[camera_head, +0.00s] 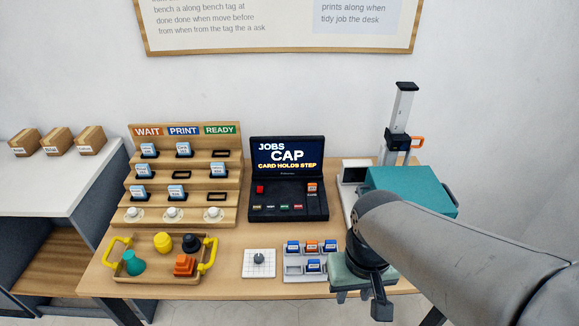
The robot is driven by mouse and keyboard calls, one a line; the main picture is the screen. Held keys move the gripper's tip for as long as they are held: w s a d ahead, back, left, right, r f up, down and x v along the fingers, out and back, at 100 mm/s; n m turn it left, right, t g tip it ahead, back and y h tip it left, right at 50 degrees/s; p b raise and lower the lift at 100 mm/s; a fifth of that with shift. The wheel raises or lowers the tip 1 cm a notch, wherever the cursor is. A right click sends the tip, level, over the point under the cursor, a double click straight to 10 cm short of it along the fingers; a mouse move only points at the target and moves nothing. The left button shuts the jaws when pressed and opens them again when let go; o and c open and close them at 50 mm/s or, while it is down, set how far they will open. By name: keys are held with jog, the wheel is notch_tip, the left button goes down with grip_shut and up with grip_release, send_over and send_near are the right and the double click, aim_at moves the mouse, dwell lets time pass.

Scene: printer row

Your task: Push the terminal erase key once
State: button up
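The black terminal (290,215) stands open on the bench, in the middle of the head view. Its lit screen (287,157) reads "JOBS", "CAP" and "CARD HOLDS STEP". On its dark deck are a red block or key (260,189) at left, an orange piece (312,187) at right, and a front row of small coloured keys (284,207). Their labels are too small to read, so I cannot tell which is erase. My gripper (354,296) points down at the bench's front edge, right of and nearer than the terminal, apart from it. Its finger opening is unclear.
A tiered rack (233,190) with cards stands left of the terminal. In front are a yellow-handled tray (150,278), a white pad with a grey knob (259,263) and a card holder (291,271). A teal machine (420,185) stands at right, partly behind my arm.

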grip_shut()
dwell(1.5)
